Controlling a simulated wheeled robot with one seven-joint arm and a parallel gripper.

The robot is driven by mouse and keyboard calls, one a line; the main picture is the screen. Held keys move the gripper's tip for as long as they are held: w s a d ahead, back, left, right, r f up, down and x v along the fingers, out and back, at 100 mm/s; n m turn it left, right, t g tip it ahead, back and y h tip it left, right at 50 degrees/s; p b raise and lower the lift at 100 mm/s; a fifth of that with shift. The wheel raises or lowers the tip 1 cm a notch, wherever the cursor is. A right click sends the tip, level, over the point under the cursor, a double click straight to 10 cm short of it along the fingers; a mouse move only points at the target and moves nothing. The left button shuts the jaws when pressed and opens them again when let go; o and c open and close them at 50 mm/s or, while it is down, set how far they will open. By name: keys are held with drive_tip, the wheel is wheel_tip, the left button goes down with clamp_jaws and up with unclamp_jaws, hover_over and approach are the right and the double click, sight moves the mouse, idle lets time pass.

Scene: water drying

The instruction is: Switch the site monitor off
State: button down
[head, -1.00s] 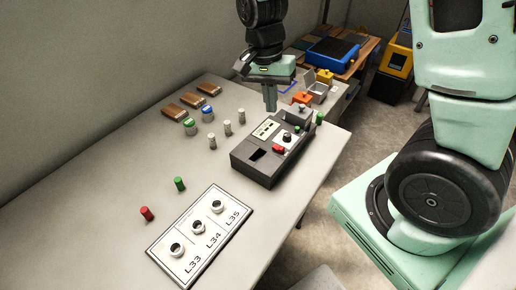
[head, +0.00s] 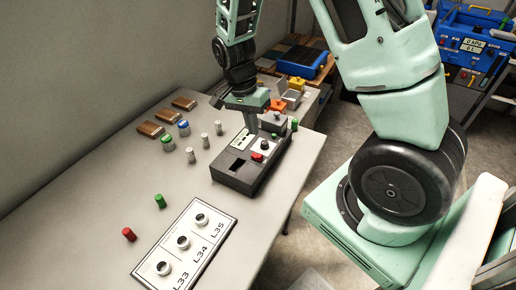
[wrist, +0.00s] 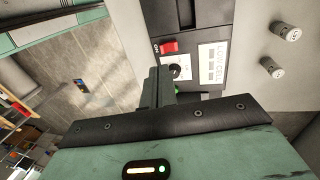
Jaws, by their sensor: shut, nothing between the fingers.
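A dark grey box device (head: 236,181) sits on the table, with a red rocker switch (head: 257,157), a black knob and a white label panel on top. In the wrist view the red switch (wrist: 170,47) has "ON" printed beside it, and the dial (wrist: 177,71) is near the fingertips. I cannot read any "site monitor" label on the device. My gripper (head: 252,130) is shut and empty, pointing down just over the box's far part, behind the red switch. In the wrist view its fingers (wrist: 160,80) cover part of the panel; contact cannot be told.
A white board (head: 190,240) marked L33, L34, L35 lies in front. Red (head: 129,234) and green (head: 160,201) pegs, grey cylinders (head: 205,141) and brown blocks (head: 150,129) stand left. A blue labelled case (head: 470,45) stands on a cart at back right.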

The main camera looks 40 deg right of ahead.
sight(260, 157)
drive_tip(key=p+x, duration=0.1)
drive_tip(key=x, duration=0.7)
drive_tip(key=shift+s+f, duration=0.1)
drive_tip(key=shift+f, duration=0.3)
